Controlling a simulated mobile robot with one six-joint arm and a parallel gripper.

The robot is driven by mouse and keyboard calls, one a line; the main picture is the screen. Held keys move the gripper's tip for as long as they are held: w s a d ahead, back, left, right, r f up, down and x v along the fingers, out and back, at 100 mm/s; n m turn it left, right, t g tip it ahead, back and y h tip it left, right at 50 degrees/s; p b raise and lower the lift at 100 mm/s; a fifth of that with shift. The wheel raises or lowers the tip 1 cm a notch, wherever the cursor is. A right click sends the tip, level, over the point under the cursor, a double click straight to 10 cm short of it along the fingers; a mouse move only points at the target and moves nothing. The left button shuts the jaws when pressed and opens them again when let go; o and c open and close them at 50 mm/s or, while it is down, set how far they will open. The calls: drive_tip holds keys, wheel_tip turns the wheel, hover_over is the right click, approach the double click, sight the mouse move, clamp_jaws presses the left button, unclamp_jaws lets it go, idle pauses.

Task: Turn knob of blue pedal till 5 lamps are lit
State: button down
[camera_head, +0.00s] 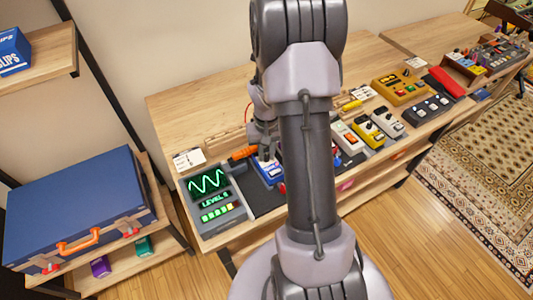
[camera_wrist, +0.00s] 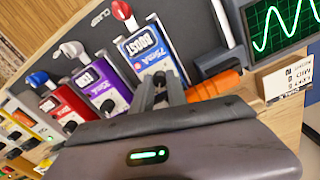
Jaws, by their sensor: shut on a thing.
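The blue pedal (camera_head: 267,173) stands on the dark board next to the level meter; its label reads BOOST in the wrist view (camera_wrist: 150,47). My gripper (camera_wrist: 160,90) is over the knob end of this pedal and is shut on its knob, which the fingers mostly hide. In the head view my gripper (camera_head: 264,143) is partly covered by my arm. The level meter (camera_head: 216,203) shows a green wave above the word LEVEL and a row of several lit lamps, green to yellowish; their exact number is hard to read.
A purple pedal (camera_wrist: 100,84) and a red pedal (camera_wrist: 66,104) stand close beside the blue one. An orange-handled tool (camera_wrist: 215,85) lies near my gripper. More pedals, among them a yellow one (camera_head: 368,134), line the bench to the right. A blue case (camera_head: 80,205) rests at left.

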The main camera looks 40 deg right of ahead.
sight(266, 156)
drive_tip(key=shift+m, duration=0.4)
drive_tip(key=c, duration=1.3)
unclamp_jaws()
wheel_tip(266, 156, up, 18)
drive_tip(key=p, duration=0.5)
drive_tip(key=shift+f+p, duration=0.25)
drive_tip(key=shift+p, duration=0.15)
